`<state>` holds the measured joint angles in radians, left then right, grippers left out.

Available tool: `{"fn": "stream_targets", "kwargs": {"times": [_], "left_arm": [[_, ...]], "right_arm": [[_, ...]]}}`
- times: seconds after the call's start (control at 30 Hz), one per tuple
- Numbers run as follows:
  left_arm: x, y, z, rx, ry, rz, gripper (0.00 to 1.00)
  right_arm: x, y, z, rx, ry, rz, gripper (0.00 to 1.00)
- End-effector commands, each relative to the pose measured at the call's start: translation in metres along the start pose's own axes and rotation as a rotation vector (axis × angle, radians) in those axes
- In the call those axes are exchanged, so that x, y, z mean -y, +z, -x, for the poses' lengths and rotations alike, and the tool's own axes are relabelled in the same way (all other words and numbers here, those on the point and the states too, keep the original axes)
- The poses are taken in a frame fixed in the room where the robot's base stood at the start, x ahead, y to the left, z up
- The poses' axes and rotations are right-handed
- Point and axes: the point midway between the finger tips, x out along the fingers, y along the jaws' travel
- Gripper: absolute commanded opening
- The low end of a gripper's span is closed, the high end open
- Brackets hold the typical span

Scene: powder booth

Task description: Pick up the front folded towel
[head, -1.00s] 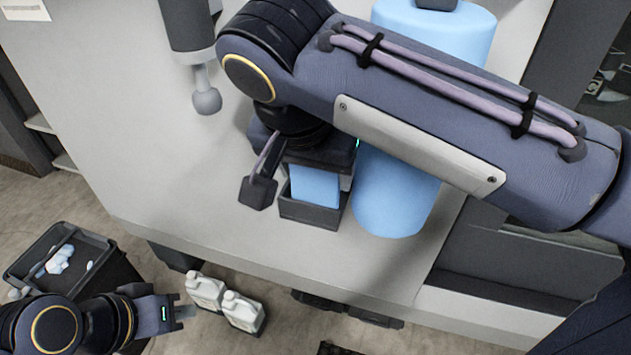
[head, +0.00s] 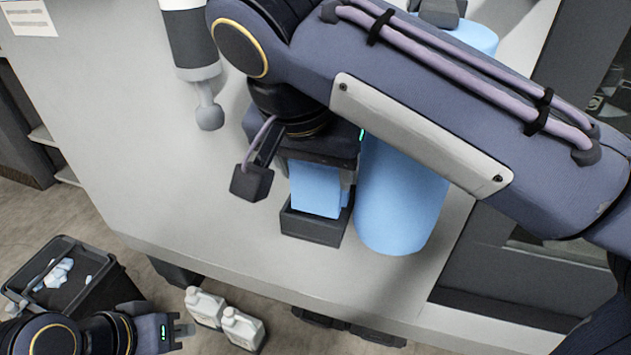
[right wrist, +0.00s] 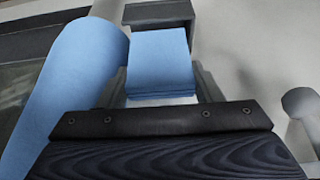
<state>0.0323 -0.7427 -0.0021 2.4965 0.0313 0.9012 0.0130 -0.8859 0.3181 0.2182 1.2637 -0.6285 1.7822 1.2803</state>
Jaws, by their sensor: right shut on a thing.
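The folded light-blue towel (head: 316,190) is held by my right gripper (head: 318,172) over the dark box (head: 312,229), its lower edge near the box's front rim. Whether it is fully clear of the box is hard to tell. In the right wrist view the towel (right wrist: 160,58) sits between the two fingers (right wrist: 165,88), its layered edge facing the camera. Part of the dark box (right wrist: 158,13) shows beyond it. A sliver of blue (head: 346,198) shows beside the towel in the head view. My left gripper (head: 185,330) is low at the left, away from the towel; its jaw opening is unclear.
A large blue cylinder (head: 398,215) stands right of the box, close to my right arm. A grey hanging nozzle (head: 208,112) is to the left. Two white jugs (head: 242,327) and a black tray (head: 60,275) are below the pale counter (head: 150,180), whose left part is clear.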

Motion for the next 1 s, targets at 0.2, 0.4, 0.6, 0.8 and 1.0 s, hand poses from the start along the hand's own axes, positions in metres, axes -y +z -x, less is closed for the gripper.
{"fn": "stream_targets", "kwargs": {"times": [0.2, 0.4, 0.6, 0.8, 1.0], "left_arm": [[-0.002, -0.002, 0.004, 0.0, 0.0, 0.0, 0.0], [0.003, 0.004, -0.007, 0.0, 0.0, 0.0, 0.0], [0.002, 0.002, -0.004, 0.001, 0.0, 0.0, 0.0], [-0.004, -0.004, 0.008, 0.0, 0.0, 0.0, 0.0], [-0.006, -0.007, 0.013, 0.0, 0.0, 0.0, 0.0]], "right_arm": [[0.001, -0.015, 0.037, 0.0, -0.004, -0.001, 0.38], [0.001, 0.028, 0.05, -0.002, -0.003, 0.007, 0.38], [0.0, 0.081, 0.079, -0.003, -0.002, 0.01, 0.38], [0.0, 0.129, 0.098, -0.003, -0.002, 0.007, 0.38], [0.0, 0.157, 0.107, -0.001, 0.0, 0.002, 0.38]]}}
